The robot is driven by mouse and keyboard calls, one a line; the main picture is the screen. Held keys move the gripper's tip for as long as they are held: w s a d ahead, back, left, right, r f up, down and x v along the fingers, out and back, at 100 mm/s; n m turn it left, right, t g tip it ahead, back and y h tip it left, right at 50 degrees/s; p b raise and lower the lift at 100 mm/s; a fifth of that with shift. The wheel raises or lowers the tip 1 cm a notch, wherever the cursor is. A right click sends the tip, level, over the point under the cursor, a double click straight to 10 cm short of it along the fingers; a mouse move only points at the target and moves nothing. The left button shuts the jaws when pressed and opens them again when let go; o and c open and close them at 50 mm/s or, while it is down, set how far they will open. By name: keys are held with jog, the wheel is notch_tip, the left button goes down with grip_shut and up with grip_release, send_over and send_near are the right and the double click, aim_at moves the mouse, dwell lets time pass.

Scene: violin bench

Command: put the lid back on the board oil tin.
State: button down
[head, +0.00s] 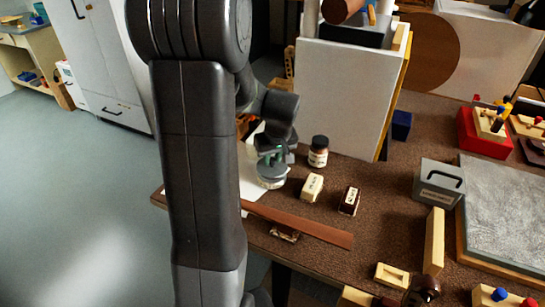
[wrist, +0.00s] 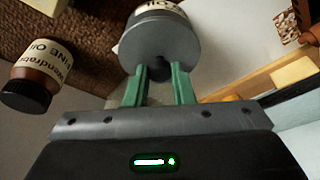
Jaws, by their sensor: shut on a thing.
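My gripper (head: 272,154) is low over the back left of the brown bench. In the wrist view my gripper's green fingers (wrist: 161,76) are shut on the small dark knob of a round grey lid (wrist: 160,45). The board oil tin (wrist: 155,8), with a cream label, shows just beyond the lid in line with it. In the head view the tin (head: 271,184) stands under my gripper, partly hidden by it. I cannot tell whether the lid is fully seated or slightly above the rim.
A brown bottle with black cap (head: 318,153) stands close right of the tin. Two small labelled blocks (head: 312,187) (head: 349,201) lie nearer. A long brown strip (head: 305,226) crosses the front. A white panel (head: 345,95) rises behind. A grey box (head: 438,184) stands further right.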

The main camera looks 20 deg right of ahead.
dwell(0.4)
jog(key=c, duration=0.7)
grip_release()
jog(key=shift+r, duration=0.15)
jog(key=shift+r+p, duration=2.4)
jog(key=shift+r, duration=1)
grip_shut()
